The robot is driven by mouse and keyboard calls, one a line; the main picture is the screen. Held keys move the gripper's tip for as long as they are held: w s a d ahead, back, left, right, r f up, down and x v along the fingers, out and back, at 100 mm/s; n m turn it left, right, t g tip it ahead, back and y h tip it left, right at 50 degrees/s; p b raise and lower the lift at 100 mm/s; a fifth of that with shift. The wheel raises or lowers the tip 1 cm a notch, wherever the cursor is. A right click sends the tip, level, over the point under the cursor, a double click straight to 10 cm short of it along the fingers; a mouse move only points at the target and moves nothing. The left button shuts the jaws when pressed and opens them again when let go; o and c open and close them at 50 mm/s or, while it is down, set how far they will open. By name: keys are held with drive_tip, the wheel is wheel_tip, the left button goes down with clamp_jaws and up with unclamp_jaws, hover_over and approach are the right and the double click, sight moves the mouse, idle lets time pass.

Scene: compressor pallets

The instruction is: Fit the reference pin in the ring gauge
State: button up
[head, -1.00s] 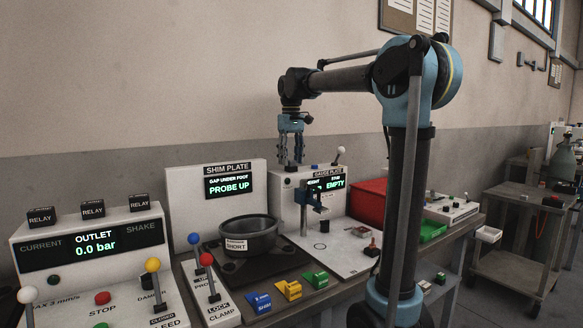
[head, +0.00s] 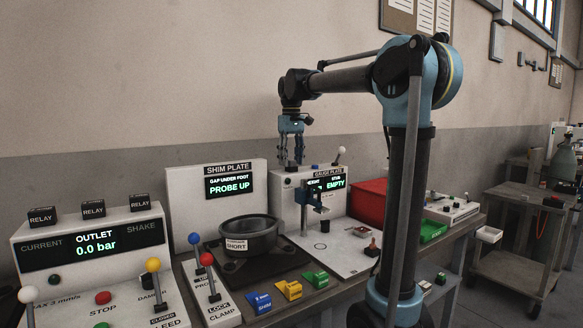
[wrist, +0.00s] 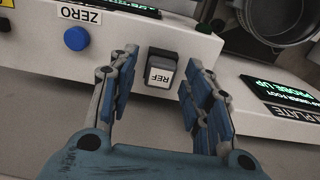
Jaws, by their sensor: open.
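My gripper (head: 291,162) is open and hangs over the top of the gauge plate console (head: 282,205). In the wrist view, its two fingers (wrist: 160,66) stand either side of a grey block marked REF (wrist: 160,72). The block sits at the top edge of the white console, and I see no contact with the fingers. I take it for the reference pin or its holder, but cannot tell which. The gauge plate display reads EMPTY.
A blue button (wrist: 76,38) beside a ZERO label is close to my fingers. A clamp stand (head: 305,208) rises from the gauge plate. The shim plate console (head: 185,200) with a grey bowl (head: 250,238) stands left. A red bin (head: 368,200) is at right.

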clamp_jaws()
drive_tip(key=shift+r, duration=0.1)
drive_tip(key=shift+r, duration=2.85)
